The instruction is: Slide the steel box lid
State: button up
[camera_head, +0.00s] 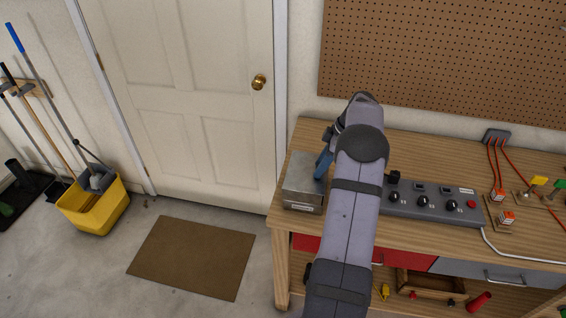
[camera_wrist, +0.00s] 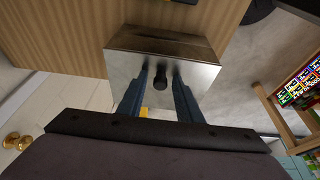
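The steel box (camera_head: 302,183) sits at the left end of the wooden workbench, and its shiny top fills the upper middle of the wrist view (camera_wrist: 120,65). A short dark knob (camera_wrist: 160,82) shows on the box's lid. My gripper (camera_wrist: 161,70) has its two blue fingers over the lid, one on each side of the knob, with a small gap visible on both sides. In the head view my gripper (camera_head: 324,164) is at the box's right side, and my arm hides part of the bench. Whether the fingers touch the lid cannot be told.
A grey control panel (camera_head: 430,203) with black knobs and a red button stands on the bench right of my arm. Small wired parts (camera_head: 498,194) lie farther right. A pegboard (camera_head: 450,60) is on the wall behind. The bench's left edge is close to the box.

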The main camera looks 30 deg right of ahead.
jog(key=shift+s+a+f, duration=0.15)
jog(key=shift+s+f, duration=0.05)
jog(key=shift+f, duration=0.15)
jog(key=shift+p+v, duration=0.6)
jog(key=shift+v, duration=0.35)
jog(key=p+v, duration=0.3)
jog(key=v, duration=0.2)
jog(key=shift+w+r, duration=0.15)
jog(key=shift+r, duration=0.1)
